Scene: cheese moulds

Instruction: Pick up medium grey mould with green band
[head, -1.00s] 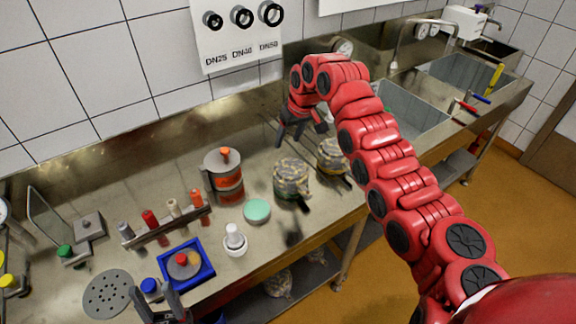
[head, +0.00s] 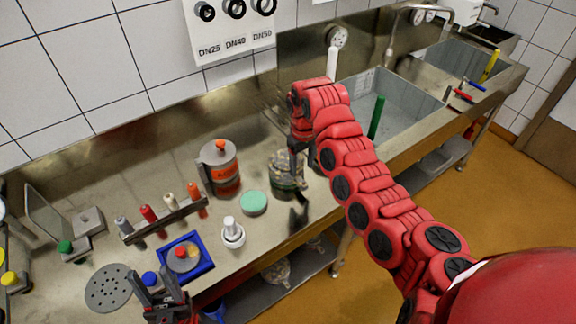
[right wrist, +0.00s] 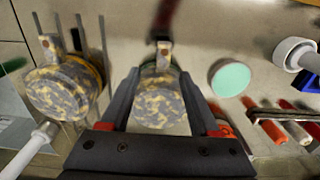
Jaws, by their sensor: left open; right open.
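A grey-and-yellow mottled mould with a dark green band (head: 287,184) stands on the steel counter, partly covered by my right gripper in the head view. In the right wrist view this mould (right wrist: 160,105) lies between the fingers of my right gripper (right wrist: 160,78), its handle pointing to the top. The right gripper is open, with a finger on each side of the mould; contact cannot be told. A similar mottled mould with a yellow band (right wrist: 62,92) stands to the left in that view; my arm hides it in the head view. My left gripper (head: 163,283) is open and empty at the front.
A mint-green disc (head: 253,203) and a white fitting (head: 232,234) stand left of the mould. Behind is an orange-banded grey pot (head: 219,168). A blue tray (head: 207,263) and a rack of coloured handles (head: 165,223) lie further left. The sink (head: 400,100) is right.

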